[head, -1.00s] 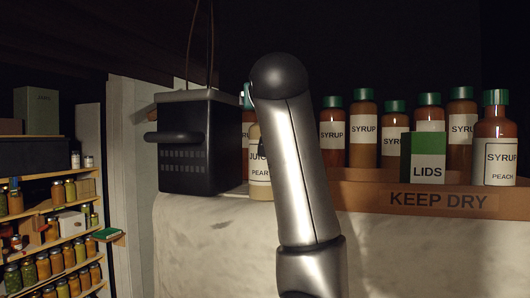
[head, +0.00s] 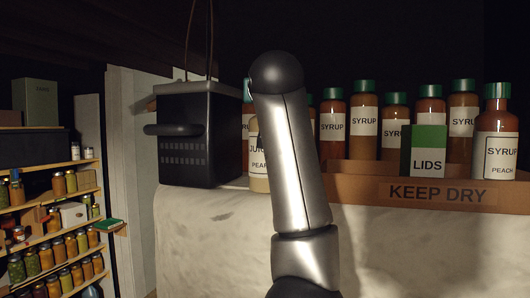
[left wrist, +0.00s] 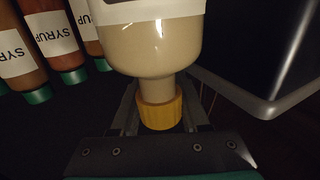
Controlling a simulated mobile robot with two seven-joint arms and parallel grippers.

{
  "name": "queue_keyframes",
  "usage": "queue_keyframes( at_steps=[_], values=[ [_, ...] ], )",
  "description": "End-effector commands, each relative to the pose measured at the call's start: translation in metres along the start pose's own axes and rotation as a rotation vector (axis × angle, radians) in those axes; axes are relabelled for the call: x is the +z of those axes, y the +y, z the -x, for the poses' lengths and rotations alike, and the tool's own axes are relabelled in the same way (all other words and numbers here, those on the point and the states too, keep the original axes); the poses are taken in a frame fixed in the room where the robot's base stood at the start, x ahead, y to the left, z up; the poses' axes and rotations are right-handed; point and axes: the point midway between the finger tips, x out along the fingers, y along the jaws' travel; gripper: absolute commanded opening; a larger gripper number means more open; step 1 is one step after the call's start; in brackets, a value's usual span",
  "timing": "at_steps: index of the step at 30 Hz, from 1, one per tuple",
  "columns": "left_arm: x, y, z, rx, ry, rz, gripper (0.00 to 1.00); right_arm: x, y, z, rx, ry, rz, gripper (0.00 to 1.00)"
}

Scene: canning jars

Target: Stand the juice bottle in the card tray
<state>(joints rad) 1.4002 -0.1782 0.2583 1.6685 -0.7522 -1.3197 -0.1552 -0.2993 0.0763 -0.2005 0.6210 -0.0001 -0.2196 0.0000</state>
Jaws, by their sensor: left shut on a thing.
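The juice bottle (head: 259,165), pale with a "JUICE PEAR" label, is upright just right of the black box, partly hidden behind my left arm in the head view. In the left wrist view the bottle (left wrist: 150,50) has its yellow cap (left wrist: 161,106) between the fingers of my left gripper (left wrist: 158,118), which is shut on it. I cannot tell whether its base touches the ledge. The card tray (head: 352,190), brown and marked "KEEP DRY", stands to the right and holds syrup bottles and a lids box. My right gripper is in neither view.
The black box (head: 198,135) with a handle stands close left of the bottle. Several syrup bottles (head: 364,128) fill the tray's back. The green and white lids box (head: 424,150) and a peach syrup bottle (head: 497,135) are nearer its front. Jar shelves (head: 55,205) are far left.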

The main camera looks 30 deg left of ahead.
Motion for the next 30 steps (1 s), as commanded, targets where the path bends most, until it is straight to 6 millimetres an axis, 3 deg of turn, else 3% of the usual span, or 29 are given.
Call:
queue_keyframes(
  at_steps=[4, 30],
  values=[
    [-0.0002, 0.0, 0.0002, 0.0, 0.0, 0.001, 0.0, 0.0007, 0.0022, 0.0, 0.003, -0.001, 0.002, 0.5],
    [-0.0003, -0.0001, 0.0002, 0.0, 0.001, 0.0, 0.0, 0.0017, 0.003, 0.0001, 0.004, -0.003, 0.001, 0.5]
  ],
)
